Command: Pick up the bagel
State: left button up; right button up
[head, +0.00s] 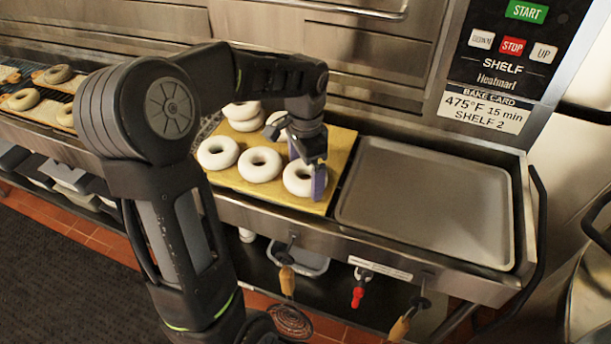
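Several pale, uncooked-looking bagels lie on a yellow board (341,150) on the steel counter. The front right bagel (292,186) is below my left gripper (307,168). The gripper points down, with its purple-grey fingers apart, one at the bagel's right side and one toward its back. I cannot tell whether they touch it. Other bagels lie to its left: a front middle bagel (260,164) and a front left bagel (217,152). More sit behind, partly hidden by my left arm. My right gripper is out of view.
An empty metal tray (430,200) lies right of the board. Browner bagels (24,99) lie on boards at far left. The steel oven front with its control panel (510,60) rises behind. Handled valves, one red (358,296), hang below the counter edge.

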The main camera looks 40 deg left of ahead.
pick_arm(q)
jog(key=c, duration=1.1)
notch_tip(320, 180, up, 10)
jog(key=shift+r+b, duration=0.1)
jog(key=shift+b, duration=0.35)
